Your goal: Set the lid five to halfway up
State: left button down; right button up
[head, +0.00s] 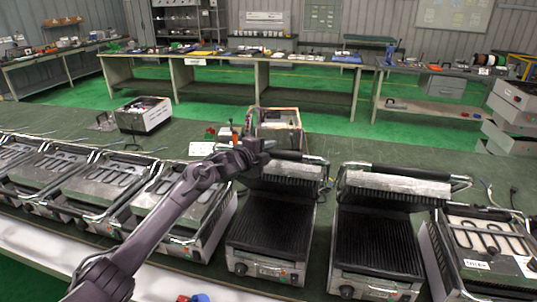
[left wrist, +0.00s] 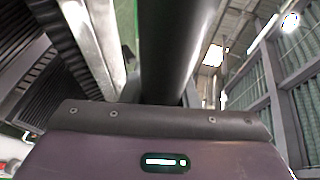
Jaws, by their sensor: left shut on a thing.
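A contact grill (head: 268,225) with a black ribbed lower plate stands left of the right-hand open grill; I take its raised lid (head: 288,172) to be lid five. The lid is tilted up, with its ribbed underside facing front. A dark handle bar (head: 300,156) runs along its top edge. My left gripper (head: 262,146) is at the left end of this bar and shut on it; the fingertips are hard to make out. In the left wrist view the dark bar (left wrist: 168,50) runs away from the gripper body, beside the metal lid edge (left wrist: 92,35). My right gripper is not in view.
Another open grill (head: 378,240) stands close on the right. A grill with heating elements exposed (head: 490,245) is at the far right, and several more (head: 85,190) line the left. A box-like unit (head: 278,127) stands just behind the lid.

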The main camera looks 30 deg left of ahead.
pick_arm(q)
jog(key=shift+a+r, duration=0.1)
jog(key=shift+r, duration=0.15)
jog(key=c, duration=1.4)
grip_release()
jog(key=shift+c, duration=0.2)
jog(key=o, duration=0.3)
jog(key=shift+w+f, duration=0.15)
jog(key=shift+f, duration=0.1)
jog(key=b+v, duration=0.3)
jog(key=v, duration=0.5)
jog(key=shift+f, duration=0.1)
